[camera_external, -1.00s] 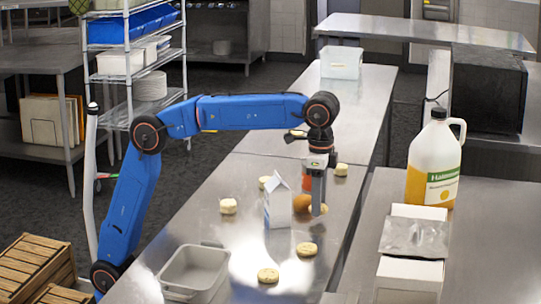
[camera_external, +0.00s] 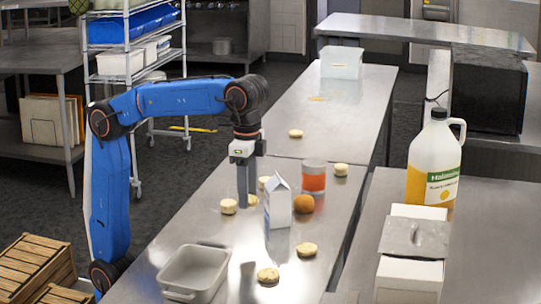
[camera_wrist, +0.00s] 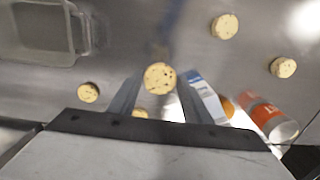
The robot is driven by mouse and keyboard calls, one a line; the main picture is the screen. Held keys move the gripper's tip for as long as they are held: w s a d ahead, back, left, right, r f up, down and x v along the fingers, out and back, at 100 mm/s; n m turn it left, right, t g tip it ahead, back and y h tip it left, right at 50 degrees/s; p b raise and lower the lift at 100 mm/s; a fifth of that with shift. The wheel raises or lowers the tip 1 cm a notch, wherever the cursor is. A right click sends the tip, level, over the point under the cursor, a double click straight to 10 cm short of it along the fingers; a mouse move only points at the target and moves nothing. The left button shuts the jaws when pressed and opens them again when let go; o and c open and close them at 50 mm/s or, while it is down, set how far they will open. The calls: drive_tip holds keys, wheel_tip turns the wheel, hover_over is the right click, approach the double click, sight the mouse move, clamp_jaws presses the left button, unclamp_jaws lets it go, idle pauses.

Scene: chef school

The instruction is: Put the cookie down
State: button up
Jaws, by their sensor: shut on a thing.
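My gripper (camera_external: 243,203) points straight down over the near steel table (camera_external: 215,235), left of the milk carton. It is shut on a round, pale cookie (camera_external: 251,201), partly hidden by the fingers in the external view. In the wrist view the cookie (camera_wrist: 160,78) shows dark specks and sits between the two fingertips (camera_wrist: 157,92). I cannot tell whether it touches the table. Other cookies lie around it: one close on the left (camera_external: 228,206), one just behind (camera_external: 264,182), and two toward the front (camera_external: 307,249) (camera_external: 268,275).
A white and blue carton (camera_external: 279,205) stands close to the right of my gripper. A grey tub (camera_external: 193,270) sits at the front left. Bare steel lies between tub and carton.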

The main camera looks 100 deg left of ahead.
sight(239, 235)
drive_tip(key=shift+s+r, duration=0.25)
drive_tip(key=shift+s, duration=0.9)
drive_tip(key=shift+s+f, duration=0.15)
drive_tip(key=shift+s, duration=0.05)
drive_tip(key=shift+f, duration=4.8)
drive_tip(key=o, duration=1)
drive_tip(key=shift+f, duration=0.1)
drive_tip(key=shift+o, duration=0.2)
wheel_tip(239, 235, up, 11)
drive_tip(key=shift+r, duration=0.2)
drive_tip(key=shift+o, duration=0.5)
drive_tip(key=shift+r, duration=0.45)
